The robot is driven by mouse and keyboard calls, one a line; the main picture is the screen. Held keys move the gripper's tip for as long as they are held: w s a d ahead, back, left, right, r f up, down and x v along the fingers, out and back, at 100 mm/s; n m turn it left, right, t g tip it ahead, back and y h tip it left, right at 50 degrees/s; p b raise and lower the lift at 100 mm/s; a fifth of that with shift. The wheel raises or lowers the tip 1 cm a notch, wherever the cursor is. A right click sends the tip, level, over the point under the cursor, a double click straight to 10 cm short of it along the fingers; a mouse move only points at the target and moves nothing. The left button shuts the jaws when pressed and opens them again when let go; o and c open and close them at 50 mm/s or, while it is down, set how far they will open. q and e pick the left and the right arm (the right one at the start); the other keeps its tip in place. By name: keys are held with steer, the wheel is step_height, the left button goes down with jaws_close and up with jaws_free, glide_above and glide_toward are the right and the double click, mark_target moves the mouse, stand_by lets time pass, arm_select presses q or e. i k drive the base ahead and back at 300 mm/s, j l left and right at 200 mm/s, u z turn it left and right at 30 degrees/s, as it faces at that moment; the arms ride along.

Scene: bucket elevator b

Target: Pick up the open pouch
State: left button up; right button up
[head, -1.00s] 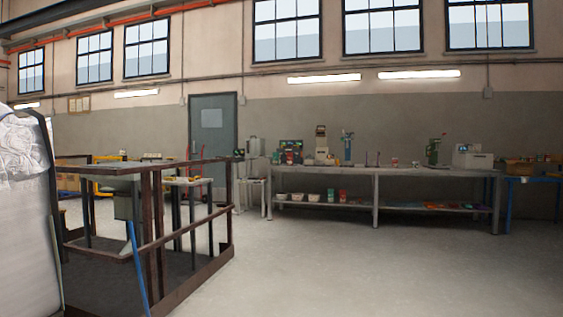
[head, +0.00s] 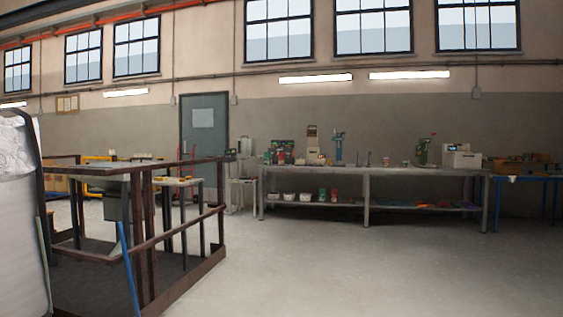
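I cannot make out an open pouch in the head view. Small items stand on the long grey workbench (head: 414,172) along the far wall, too small to tell apart at this distance. Neither of my grippers is in view.
A brown railing (head: 186,239) encloses a dark platform at the left. A large white wrapped bag (head: 18,230) stands at the left edge. A blue-legged table (head: 522,180) is at the far right. The grey floor (head: 330,265) ahead is clear up to the workbench.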

mark_target(280, 155)
steer(key=i+z, duration=0.15)
steer(key=i, duration=9)
steer(key=i+l+u, duration=0.15)
steer(key=i+u, duration=0.15)
steer(key=i, duration=0.15)
steer(key=i+l+u, duration=0.3)
steer(key=i, duration=0.15)
steer(key=i+l+u, duration=0.25)
steer(key=i+l, duration=0.05)
steer(key=i, duration=0.1)
